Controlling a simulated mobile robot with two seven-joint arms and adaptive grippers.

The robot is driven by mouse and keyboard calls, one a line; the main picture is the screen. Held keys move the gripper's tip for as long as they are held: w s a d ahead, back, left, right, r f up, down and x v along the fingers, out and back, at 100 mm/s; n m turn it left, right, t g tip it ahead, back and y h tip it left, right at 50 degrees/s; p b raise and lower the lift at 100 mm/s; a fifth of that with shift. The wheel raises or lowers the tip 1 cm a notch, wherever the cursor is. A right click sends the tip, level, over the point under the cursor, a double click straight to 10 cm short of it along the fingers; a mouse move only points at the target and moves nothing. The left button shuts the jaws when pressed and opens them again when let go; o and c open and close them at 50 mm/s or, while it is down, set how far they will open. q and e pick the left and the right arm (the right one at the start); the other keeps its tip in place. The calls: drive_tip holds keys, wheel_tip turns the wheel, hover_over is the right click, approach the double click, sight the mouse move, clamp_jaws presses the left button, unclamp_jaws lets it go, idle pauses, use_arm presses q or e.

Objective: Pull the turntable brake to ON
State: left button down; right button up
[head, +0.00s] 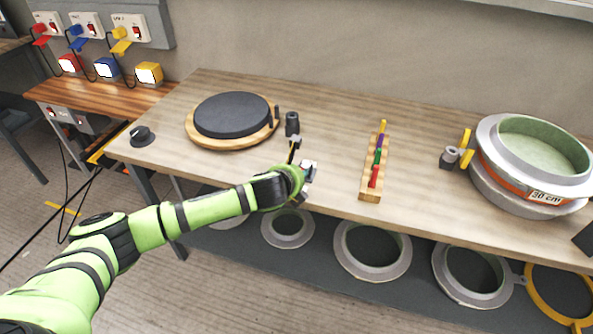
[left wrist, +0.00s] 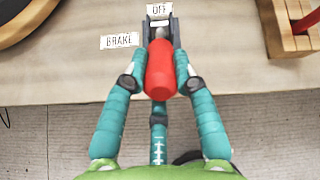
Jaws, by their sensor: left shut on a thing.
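The brake's red handle (left wrist: 160,70) lies between the teal fingers of my left gripper (left wrist: 161,84), which is shut on it. It points toward the camera from a dark slotted base (left wrist: 146,34) at the table's front edge. An OFF label (left wrist: 159,9) sits at the far end of the slot and a BRAKE label (left wrist: 120,41) to its left. In the head view my left gripper (head: 306,178) is at the front edge and hides the red handle. The turntable (head: 232,114), a black disc on a round wooden base, stands behind and to the left.
A wooden rack (head: 371,194) with coloured pegs stands to the right of my left gripper. A dark cylinder (head: 292,123) stands beside the turntable. A large ring mould (head: 535,190) is at the right. A black knob (head: 142,135) is at the left edge. Several grey rings hang below the table.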

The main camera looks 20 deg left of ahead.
use_arm(q)
drive_tip(key=shift+f, duration=0.15)
use_arm(e)
drive_tip(key=shift+s+f, duration=0.15)
drive_tip(key=shift+s, duration=0.35)
use_arm(q)
drive_tip(key=c, duration=1)
unclamp_jaws()
use_arm(e)
drive_tip(key=shift+w, duration=0.1)
use_arm(q)
drive_tip(key=shift+s, duration=0.1)
use_arm(e)
drive_tip(key=shift+w, duration=0.15)
use_arm(q)
drive_tip(key=v, duration=1.2)
drive_tip(key=shift+f, duration=0.15)
